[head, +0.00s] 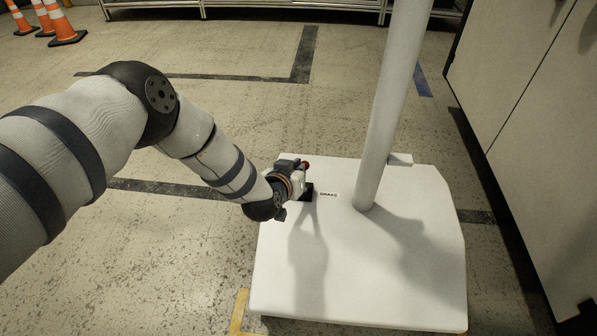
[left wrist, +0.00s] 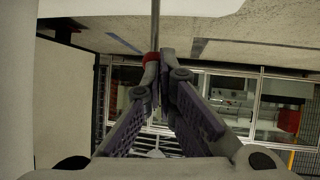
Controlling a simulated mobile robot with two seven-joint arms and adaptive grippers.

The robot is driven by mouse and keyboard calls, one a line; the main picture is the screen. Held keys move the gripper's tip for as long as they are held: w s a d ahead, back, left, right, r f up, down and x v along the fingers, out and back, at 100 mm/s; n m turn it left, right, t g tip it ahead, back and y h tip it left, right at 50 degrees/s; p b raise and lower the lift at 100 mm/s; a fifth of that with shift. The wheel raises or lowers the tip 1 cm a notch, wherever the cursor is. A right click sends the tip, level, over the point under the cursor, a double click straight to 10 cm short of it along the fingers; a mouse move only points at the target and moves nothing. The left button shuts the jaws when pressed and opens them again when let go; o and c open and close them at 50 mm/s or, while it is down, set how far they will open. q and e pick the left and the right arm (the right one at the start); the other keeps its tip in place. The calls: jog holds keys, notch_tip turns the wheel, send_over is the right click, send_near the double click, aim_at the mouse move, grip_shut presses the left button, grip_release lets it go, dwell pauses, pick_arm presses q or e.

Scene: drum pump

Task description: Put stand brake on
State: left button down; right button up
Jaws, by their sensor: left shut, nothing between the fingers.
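The stand is a white base (head: 360,270) with a thick white pole (head: 393,100) rising from it. A small label reading BRAKE (head: 328,194) sits on the base, beside a dark slot (head: 307,190). A red knob (head: 305,165) shows at my left gripper (head: 297,181), above the slot. In the left wrist view, a thin grey rod (left wrist: 155,25) comes down from the top to the red knob (left wrist: 151,57). My left gripper (left wrist: 163,56) is shut with its fingertips together right by the knob. I cannot tell whether they touch it. My right gripper is not in view.
A large pale cabinet (head: 540,130) stands close on the right. Orange cones (head: 62,25) stand at the far left. A metal rack (head: 270,8) runs along the back. The floor left of and behind the base is clear.

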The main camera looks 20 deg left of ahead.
pick_arm(q)
jog(key=shift+w+a+b, duration=0.15)
jog(key=shift+w+b, duration=0.05)
jog(key=shift+w, duration=0.35)
jog(key=shift+w+a+b, duration=0.15)
jog(key=shift+w, duration=0.35)
jog(key=shift+r, duration=0.1)
